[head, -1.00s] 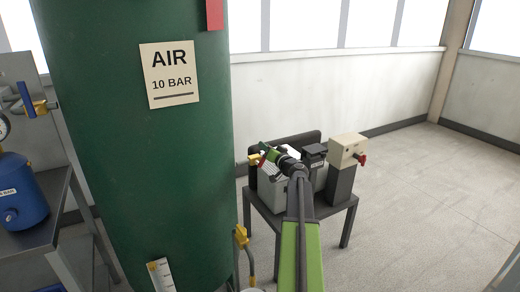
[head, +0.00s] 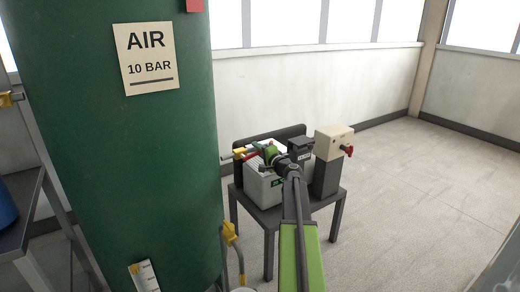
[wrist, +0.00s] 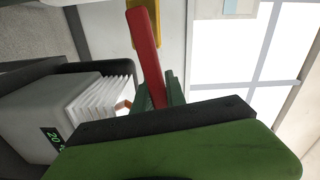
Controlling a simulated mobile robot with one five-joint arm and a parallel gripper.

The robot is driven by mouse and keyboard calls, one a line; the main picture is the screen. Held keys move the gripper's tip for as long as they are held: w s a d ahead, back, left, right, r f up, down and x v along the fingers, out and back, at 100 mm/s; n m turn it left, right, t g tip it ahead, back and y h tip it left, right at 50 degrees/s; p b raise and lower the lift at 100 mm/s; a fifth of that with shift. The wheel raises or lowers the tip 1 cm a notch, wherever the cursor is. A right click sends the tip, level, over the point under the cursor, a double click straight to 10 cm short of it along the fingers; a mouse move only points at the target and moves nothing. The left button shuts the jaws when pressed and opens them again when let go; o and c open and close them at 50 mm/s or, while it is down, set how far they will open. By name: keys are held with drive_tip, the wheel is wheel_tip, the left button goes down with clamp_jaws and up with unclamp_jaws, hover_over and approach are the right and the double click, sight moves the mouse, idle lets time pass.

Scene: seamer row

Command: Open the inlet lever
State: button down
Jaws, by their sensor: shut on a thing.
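A red lever (head: 252,157) sits beside a yellow fitting (head: 238,153) at the left end of the grey machine on the stand. In the wrist view the red lever (wrist: 146,50) runs from the top edge down to my fingers, in front of the yellow fitting (wrist: 136,36). My gripper (head: 268,152) is at the lever's near end, above the machine. In the wrist view my gripper (wrist: 152,98) is shut on the red lever; the near green finger hides the grip point. No label naming the lever is readable.
The grey machine (head: 263,188) has a green display and stands on a dark table (head: 268,210). A beige box with a red knob (head: 335,142) stands at its right. The green air tank (head: 120,170) rises close on the left. The floor at right is clear.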

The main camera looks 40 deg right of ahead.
drive_tip(key=shift+s+d+f+m+b, duration=0.3)
drive_tip(key=shift+d+f+m, duration=0.15)
drive_tip(key=shift+m, duration=0.25)
drive_tip(key=shift+a, duration=0.1)
drive_tip(key=shift+w+a, duration=0.2)
drive_tip(key=shift+a, duration=0.1)
drive_tip(key=c, duration=1.4)
unclamp_jaws()
drive_tip(key=shift+a, duration=0.1)
drive_tip(key=shift+o, duration=0.2)
